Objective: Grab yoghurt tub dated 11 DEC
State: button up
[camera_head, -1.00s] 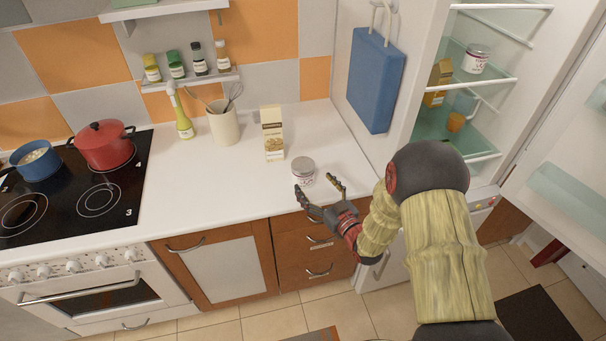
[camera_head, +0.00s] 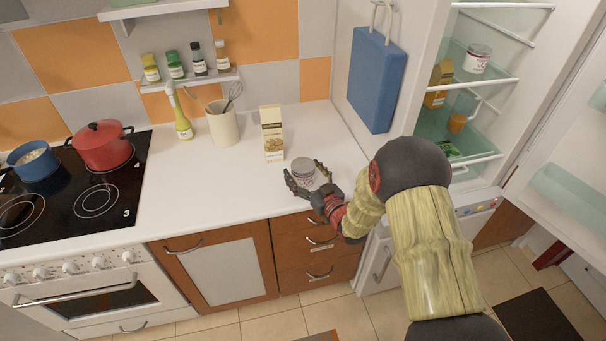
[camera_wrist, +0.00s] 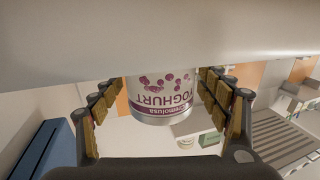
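A white yoghurt tub (camera_head: 303,169) with a grey lid and purple print stands on the white counter near its front edge. My gripper (camera_head: 305,174) is at the tub, with its fingers on either side of it. In the wrist view the tub (camera_wrist: 160,97) lies between the spread fingers, with a gap showing on both sides. The lettering "YOGHURT" is readable there; no date can be read. A second, similar white tub (camera_head: 477,59) stands on a shelf of the open fridge; its date is too small to read.
A tan carton (camera_head: 272,134) stands just behind the counter tub. A utensil crock (camera_head: 223,127) and a yellow bottle (camera_head: 183,125) are farther left. A blue board (camera_head: 376,80) hangs on the fridge side (camera_head: 350,60). The counter's left-front area is clear.

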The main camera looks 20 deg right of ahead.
jog(key=c, duration=1.2)
jog(key=shift+c, duration=0.3)
jog(key=shift+r, duration=0.2)
